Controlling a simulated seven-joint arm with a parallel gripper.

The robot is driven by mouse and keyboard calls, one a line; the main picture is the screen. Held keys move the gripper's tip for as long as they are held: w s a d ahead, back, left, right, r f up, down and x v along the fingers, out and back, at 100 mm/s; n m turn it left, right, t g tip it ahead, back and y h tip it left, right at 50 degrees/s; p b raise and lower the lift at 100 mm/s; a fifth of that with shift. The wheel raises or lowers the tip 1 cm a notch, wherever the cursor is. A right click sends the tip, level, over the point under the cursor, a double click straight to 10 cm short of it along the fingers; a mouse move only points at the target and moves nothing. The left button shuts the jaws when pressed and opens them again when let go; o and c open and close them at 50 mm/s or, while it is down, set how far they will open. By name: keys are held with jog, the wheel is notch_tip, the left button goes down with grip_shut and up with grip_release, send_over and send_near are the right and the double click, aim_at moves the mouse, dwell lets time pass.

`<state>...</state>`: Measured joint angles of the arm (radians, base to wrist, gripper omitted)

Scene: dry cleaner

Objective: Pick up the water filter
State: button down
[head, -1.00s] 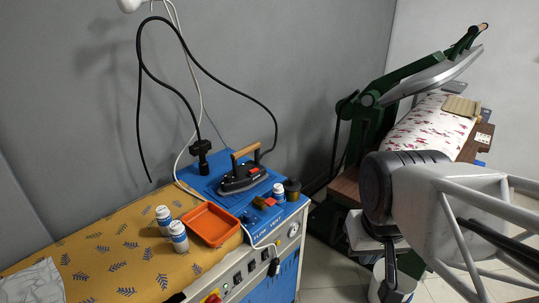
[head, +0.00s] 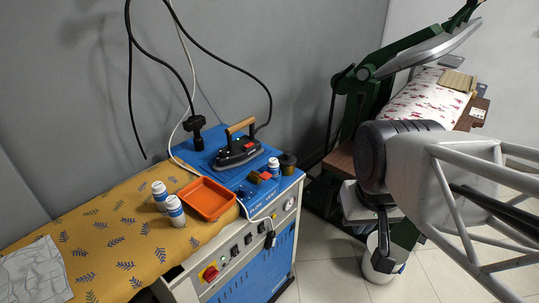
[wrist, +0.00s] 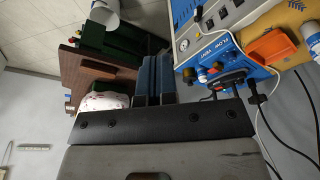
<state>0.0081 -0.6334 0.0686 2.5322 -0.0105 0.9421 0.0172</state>
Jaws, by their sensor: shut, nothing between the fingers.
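No item is plainly marked as the water filter. White-and-blue cylinders are in the head view: one (head: 159,190) and another (head: 175,210) stand upright left of an orange tray, and a third (head: 274,167) stands by the iron. I cannot tell whether one of these is the filter. A dark knobbed item (head: 287,161) is beside the third cylinder. My gripper (wrist: 154,78) is shut and empty in the wrist view, pointing toward the floor and press side, apart from the ironing station. In the head view my arm is at right, well away from the cylinders; the fingertips are unclear.
The orange tray (head: 208,198) lies on the yellow leaf-patterned board (head: 110,240). An iron (head: 238,150) with cables rests on the blue station top. A grey cloth (head: 35,272) lies at lower left. A green press (head: 400,55) and a white bucket (head: 375,270) are at right.

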jog(key=shift+c, duration=2.4)
grip_release()
jog(key=n+g+y, duration=0.2)
jog(key=n+y, duration=0.7)
jog(key=n, duration=0.3)
send_over(278, 164)
jog(key=s+d, duration=0.4)
jog(key=s, duration=0.7)
notch_tip(278, 164, down, 10)
jog(key=w+f+n+y, duration=0.1)
jog(key=w+f, duration=0.2)
jog(key=w+f+n+t+y, duration=0.1)
jog(key=w+f, duration=0.2)
jog(key=w+d+f+n+y, duration=0.1)
jog(key=w+f+n, duration=0.1)
jog(key=w+f, duration=0.1)
jog(key=shift+w+f+t, duration=0.1)
jog(key=shift+w+t, duration=0.3)
jog(key=shift+w, duration=0.15)
